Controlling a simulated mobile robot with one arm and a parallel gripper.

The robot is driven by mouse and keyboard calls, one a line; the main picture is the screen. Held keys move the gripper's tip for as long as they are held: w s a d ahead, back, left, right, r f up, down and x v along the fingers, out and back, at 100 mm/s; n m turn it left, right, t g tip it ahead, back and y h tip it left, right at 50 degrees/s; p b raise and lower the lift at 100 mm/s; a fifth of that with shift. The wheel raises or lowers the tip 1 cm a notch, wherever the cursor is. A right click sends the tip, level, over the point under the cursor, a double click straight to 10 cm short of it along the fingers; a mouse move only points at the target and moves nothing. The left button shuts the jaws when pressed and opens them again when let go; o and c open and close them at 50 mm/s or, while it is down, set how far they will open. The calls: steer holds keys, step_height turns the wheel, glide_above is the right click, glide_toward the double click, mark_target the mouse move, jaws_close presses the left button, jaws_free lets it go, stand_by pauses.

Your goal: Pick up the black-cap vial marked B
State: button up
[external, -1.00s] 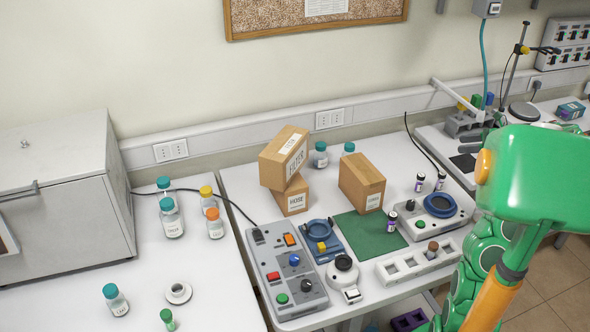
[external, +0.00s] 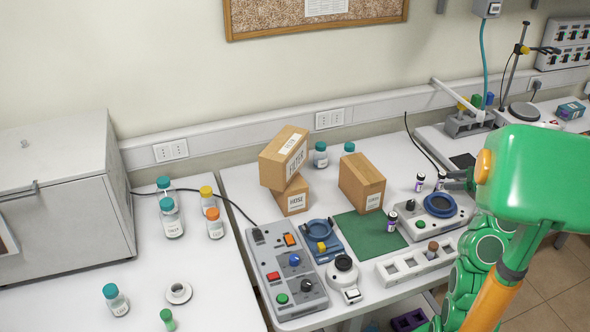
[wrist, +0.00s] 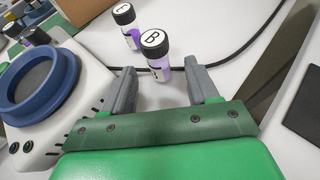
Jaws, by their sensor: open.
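The black-cap vial marked B (wrist: 155,50) shows in the wrist view, with a white disc on its cap and purple liquid inside. It stands beyond the fingertips of my gripper (wrist: 165,82), roughly in line with the gap. My gripper is open with nothing between its grey fingers. A second black-cap vial (wrist: 126,22), with another letter that I cannot read surely, stands just behind and left of B. In the external view the B vial (external: 440,179) is at the right of the pair, beside my gripper (external: 450,180); the other vial (external: 419,183) is to its left.
A grey device with a blue ring (external: 440,205) stands close to the vials; its ring fills the left of the wrist view (wrist: 38,80). Another dark-cap vial (external: 392,221) stands by the green mat (external: 368,236). A black cable (wrist: 190,68) runs behind B. A cardboard box (external: 361,184) stands left.

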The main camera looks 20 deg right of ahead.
mark_target(434, 188)
steer(key=shift+x, duration=3.3)
steer(key=shift+f, duration=0.15)
steer(key=shift+c, duration=0.2)
steer(key=c, duration=1)
